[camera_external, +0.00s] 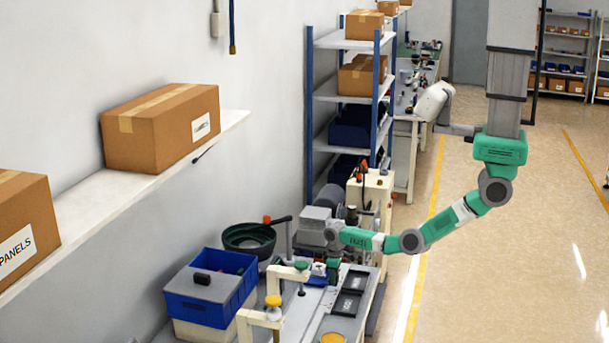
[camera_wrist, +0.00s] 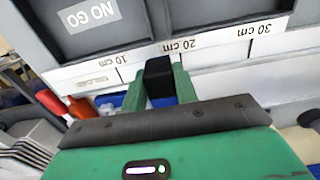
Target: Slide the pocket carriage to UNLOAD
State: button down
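In the wrist view, the two green fingers of my gripper (camera_wrist: 161,86) stand on either side of a small black block (camera_wrist: 158,74), with no gap visible at its sides. The block looks like a handle, perhaps of the pocket carriage; the rest of the carriage cannot be made out. It sits in front of a white scale strip (camera_wrist: 222,46) marked 10, 20 and 30 cm, near the 20 cm mark. A small label (camera_wrist: 92,81) near the 10 cm end is unreadable. In the external view my gripper (camera_external: 333,272) points down at the bench, where the block is hidden.
On the bench are dark trays (camera_external: 348,304), clamps with coloured knobs (camera_external: 274,300) and a dark bowl feeder (camera_external: 249,238). A blue bin (camera_external: 205,307) stands left. The floor to the right is clear.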

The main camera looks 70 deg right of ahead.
jog(key=c, duration=1.1)
grip_release()
jog(key=shift+r, duration=0.1)
notch_tip(320, 180, up, 8)
jog(key=shift+f+p, duration=0.15)
jog(key=shift+p, duration=0.85)
